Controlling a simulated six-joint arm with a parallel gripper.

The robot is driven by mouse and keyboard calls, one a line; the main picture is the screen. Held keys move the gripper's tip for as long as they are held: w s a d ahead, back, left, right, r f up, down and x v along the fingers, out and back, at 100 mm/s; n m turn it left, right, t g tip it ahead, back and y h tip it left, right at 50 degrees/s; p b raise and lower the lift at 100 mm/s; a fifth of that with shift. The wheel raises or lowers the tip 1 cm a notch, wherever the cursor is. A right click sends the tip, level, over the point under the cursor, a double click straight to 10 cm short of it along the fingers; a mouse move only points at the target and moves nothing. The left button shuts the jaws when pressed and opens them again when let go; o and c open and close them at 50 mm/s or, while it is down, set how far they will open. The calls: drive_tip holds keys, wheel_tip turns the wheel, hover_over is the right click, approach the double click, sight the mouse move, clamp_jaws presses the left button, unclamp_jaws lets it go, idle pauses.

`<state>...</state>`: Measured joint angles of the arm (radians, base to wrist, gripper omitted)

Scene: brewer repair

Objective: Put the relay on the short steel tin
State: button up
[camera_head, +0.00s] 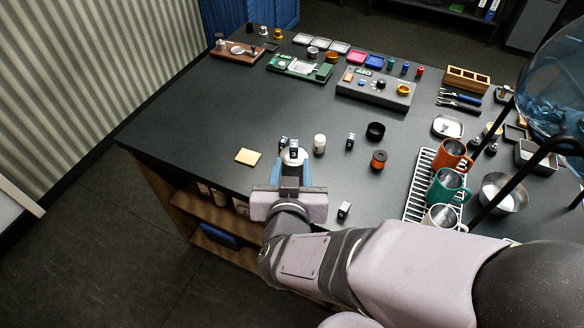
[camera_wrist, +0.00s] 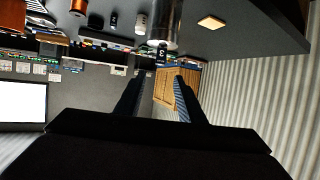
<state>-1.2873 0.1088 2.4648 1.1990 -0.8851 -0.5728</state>
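A squat steel tin (camera_wrist: 165,22) stands on the dark worktop, straight in front of my gripper in the upside-down wrist view. A small dark relay with a white mark (camera_wrist: 161,53) appears to rest on its top. In the head view this relay (camera_head: 293,144) shows just beyond my gripper (camera_head: 290,169). My gripper is open; in the wrist view its two blue-faced fingers (camera_wrist: 160,77) are apart with nothing between them, and the relay lies just past their tips. Other similar small blocks (camera_head: 350,141) (camera_head: 343,209) stand on the worktop.
A white cylinder (camera_head: 319,144), a red-brown spool (camera_head: 379,159) and a black ring (camera_head: 376,130) stand to the right. A yellow pad (camera_head: 248,156) lies left. A rack with mugs (camera_head: 423,181) is further right. The worktop's left-middle is clear.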

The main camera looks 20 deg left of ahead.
drive_tip(key=shift+s+d, duration=0.1)
drive_tip(key=shift+s, duration=0.1)
drive_tip(key=shift+w, duration=0.1)
drive_tip(key=w+d+f+g, duration=0.3)
drive_tip(key=w+d+f, duration=0.1)
drive_tip(key=w+d, duration=0.1)
drive_tip(key=s+d+f+m+g+h, duration=0.1)
drive_tip(key=d+f+g, duration=0.1)
drive_tip(key=d, duration=0.4)
drive_tip(key=s+d+f+g+h, duration=0.1)
drive_tip(key=d+f+g, duration=0.1)
drive_tip(key=d, duration=0.4)
drive_tip(key=s+d+f+m+g+h, duration=0.1)
drive_tip(key=s+d+f+g, duration=0.1)
drive_tip(key=d, duration=0.4)
drive_tip(key=shift+f+m, duration=0.3)
drive_tip(key=shift+f, duration=0.1)
drive_tip(key=s+d+m+g+h, duration=0.1)
drive_tip(key=s+d+g+h, duration=0.1)
drive_tip(key=s+d, duration=0.5)
drive_tip(key=d+g, duration=0.1)
drive_tip(key=d, duration=0.2)
drive_tip(key=shift+s+d+f+m+g, duration=0.3)
drive_tip(key=shift+d+f+m, duration=0.05)
drive_tip(key=shift+f+m, duration=0.05)
